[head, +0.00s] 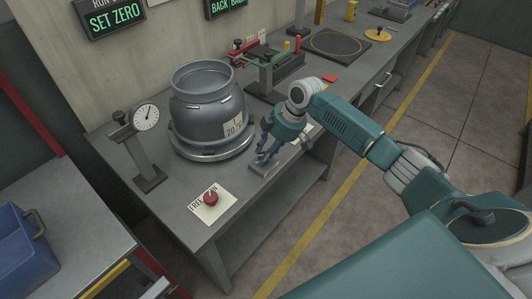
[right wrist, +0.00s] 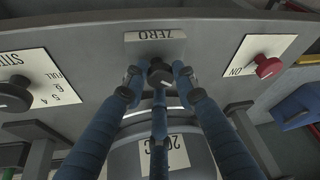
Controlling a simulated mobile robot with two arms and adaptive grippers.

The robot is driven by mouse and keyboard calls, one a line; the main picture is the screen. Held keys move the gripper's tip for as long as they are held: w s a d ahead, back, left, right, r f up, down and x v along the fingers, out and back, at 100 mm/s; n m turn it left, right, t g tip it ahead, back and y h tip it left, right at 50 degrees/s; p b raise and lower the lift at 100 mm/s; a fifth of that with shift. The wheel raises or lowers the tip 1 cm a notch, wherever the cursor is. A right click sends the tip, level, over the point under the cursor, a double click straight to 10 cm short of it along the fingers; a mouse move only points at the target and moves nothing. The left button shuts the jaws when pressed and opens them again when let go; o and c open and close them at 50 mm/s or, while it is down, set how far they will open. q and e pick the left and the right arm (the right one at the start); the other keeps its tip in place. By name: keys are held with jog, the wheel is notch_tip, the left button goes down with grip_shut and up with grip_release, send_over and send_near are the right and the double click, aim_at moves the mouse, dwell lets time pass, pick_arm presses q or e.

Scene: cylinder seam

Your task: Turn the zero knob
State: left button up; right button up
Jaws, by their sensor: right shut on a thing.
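The zero knob (right wrist: 160,75) is a small dark knob beside a pale plate marked ZERO (right wrist: 155,37), which reads upside down in the right wrist view. My right gripper (right wrist: 158,82) is shut on the knob, with its blue fingers on either side and one below. In the head view my right gripper (head: 265,155) points down at a small grey block (head: 264,170) on the bench, and its fingers hide the knob. The knob's pointer or angle cannot be read. My left gripper is not in view.
A large grey cylinder (head: 205,115) stands on a round base just left of my right gripper. A red knob (head: 211,198) on a white label is nearer the front. A dial gauge (head: 146,117) stands at left. A "SET ZERO" sign (head: 115,18) hangs above.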

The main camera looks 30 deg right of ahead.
jog(key=n, duration=0.1)
jog(key=n+g+b, duration=0.1)
jog(key=n+y+b, duration=0.1)
jog(key=n, duration=0.1)
jog(key=shift+w+a, duration=0.1)
jog(key=shift+w, duration=0.2)
jog(key=shift+w+r+n+g+b, duration=0.15)
jog(key=shift+n+g+b, duration=0.9)
jog(key=shift+n, duration=0.75)
jog(key=o, duration=1)
jog(key=shift+o, duration=0.8)
jog(key=shift+a, duration=0.1)
